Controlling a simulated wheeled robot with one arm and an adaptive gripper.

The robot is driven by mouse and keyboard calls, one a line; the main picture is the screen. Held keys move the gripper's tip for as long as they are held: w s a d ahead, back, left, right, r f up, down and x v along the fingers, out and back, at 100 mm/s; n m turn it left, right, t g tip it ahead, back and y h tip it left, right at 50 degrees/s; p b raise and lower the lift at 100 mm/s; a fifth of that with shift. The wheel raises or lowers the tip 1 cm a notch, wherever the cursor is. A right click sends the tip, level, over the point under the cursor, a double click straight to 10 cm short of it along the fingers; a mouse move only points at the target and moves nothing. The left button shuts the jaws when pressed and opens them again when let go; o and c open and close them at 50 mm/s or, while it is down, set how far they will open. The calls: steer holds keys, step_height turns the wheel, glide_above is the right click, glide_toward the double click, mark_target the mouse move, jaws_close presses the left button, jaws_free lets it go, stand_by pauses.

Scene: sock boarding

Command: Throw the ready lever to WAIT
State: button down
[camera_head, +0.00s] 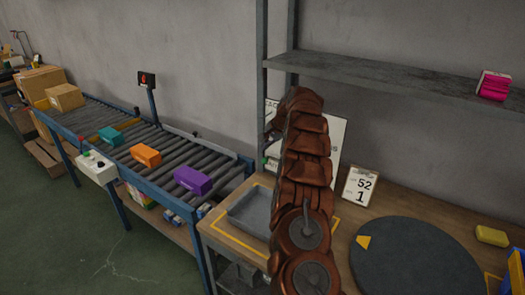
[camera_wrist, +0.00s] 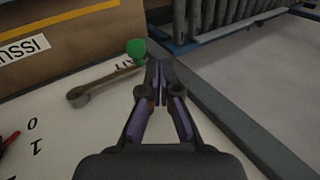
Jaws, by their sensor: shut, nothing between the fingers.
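The ready lever (camera_wrist: 106,79) shows in the wrist view as a thin bronze-coloured arm with a round pivot end and a green knob (camera_wrist: 136,48). It lies across a pale panel (camera_wrist: 65,135), and its knob end points up and to the right. Dark letters beside the arm near the knob are partly hidden, so I cannot read the whole word. My gripper (camera_wrist: 158,70) is shut and empty, with its fingertips just right of the knob; I cannot tell if they touch. In the head view my arm covers most of the white board (camera_head: 338,140).
In the wrist view a brown box-like surface with a label (camera_wrist: 22,48) stands behind the lever. A roller conveyor (camera_head: 165,150) carries teal, orange and purple boxes. A grey tray (camera_head: 240,222), a number card (camera_head: 360,187) and a dark round plate (camera_head: 415,260) are on the bench.

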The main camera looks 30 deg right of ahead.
steer(key=shift+v, duration=2.95)
